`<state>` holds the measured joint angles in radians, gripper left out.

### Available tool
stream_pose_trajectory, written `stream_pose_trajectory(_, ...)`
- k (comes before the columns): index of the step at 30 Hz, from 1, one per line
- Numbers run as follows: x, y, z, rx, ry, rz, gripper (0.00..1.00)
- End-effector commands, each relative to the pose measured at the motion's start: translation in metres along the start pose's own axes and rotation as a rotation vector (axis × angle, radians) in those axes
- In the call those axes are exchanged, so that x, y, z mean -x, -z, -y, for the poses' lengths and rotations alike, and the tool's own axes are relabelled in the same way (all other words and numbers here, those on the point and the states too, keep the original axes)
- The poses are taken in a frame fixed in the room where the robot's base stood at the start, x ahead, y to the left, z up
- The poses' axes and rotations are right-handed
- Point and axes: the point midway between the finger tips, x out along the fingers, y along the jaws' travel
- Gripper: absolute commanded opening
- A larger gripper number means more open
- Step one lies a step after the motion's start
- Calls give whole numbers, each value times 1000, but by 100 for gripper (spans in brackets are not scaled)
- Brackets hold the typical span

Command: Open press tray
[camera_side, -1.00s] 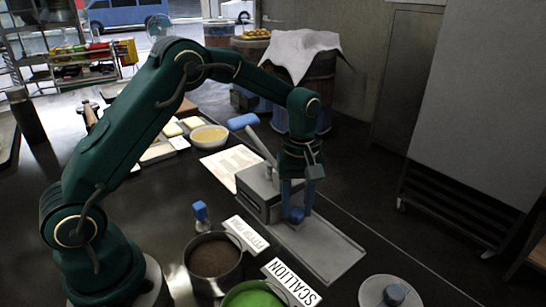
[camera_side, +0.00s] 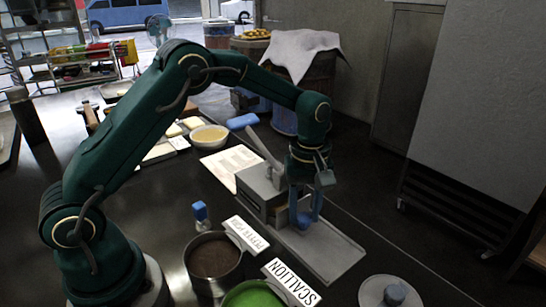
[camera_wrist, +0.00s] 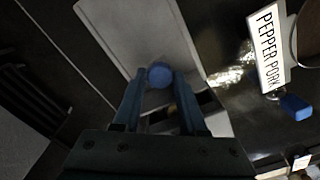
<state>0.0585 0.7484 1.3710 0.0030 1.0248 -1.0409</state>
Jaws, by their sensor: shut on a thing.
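The grey press (camera_side: 258,188) stands on a long flat grey base plate (camera_side: 330,253) in the side view, its lever tilted up to the left. My gripper (camera_side: 303,222) is at the press's right-hand face, pointing down. In the wrist view my gripper (camera_wrist: 160,82) has its two fingers on either side of the round blue knob (camera_wrist: 159,72) of the press tray and is shut on it. The fingers partly hide the tray front in the side view, so how far the tray is out is hard to tell.
A pepper pork label (camera_side: 246,234), a scallion label (camera_side: 291,283), a brown-filled pot (camera_side: 214,257) and a green-filled bowl (camera_side: 254,295) stand in front of the press. A round plate (camera_side: 391,291) is at lower right. The base plate right of my gripper is clear.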

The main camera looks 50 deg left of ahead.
Motion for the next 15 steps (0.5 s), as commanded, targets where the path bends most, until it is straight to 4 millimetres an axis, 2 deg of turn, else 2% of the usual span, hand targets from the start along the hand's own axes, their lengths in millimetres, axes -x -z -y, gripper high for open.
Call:
stream_pose_trajectory(1,1,-14,-9,-10,-3,2,0)
stream_pose_trajectory(6,1,-53,-36,-10,-5,2,0)
stream_pose_trajectory(10,1,-71,-48,-5,-6,2,0)
stream_pose_trajectory(15,2,-80,-54,0,-7,2,0)
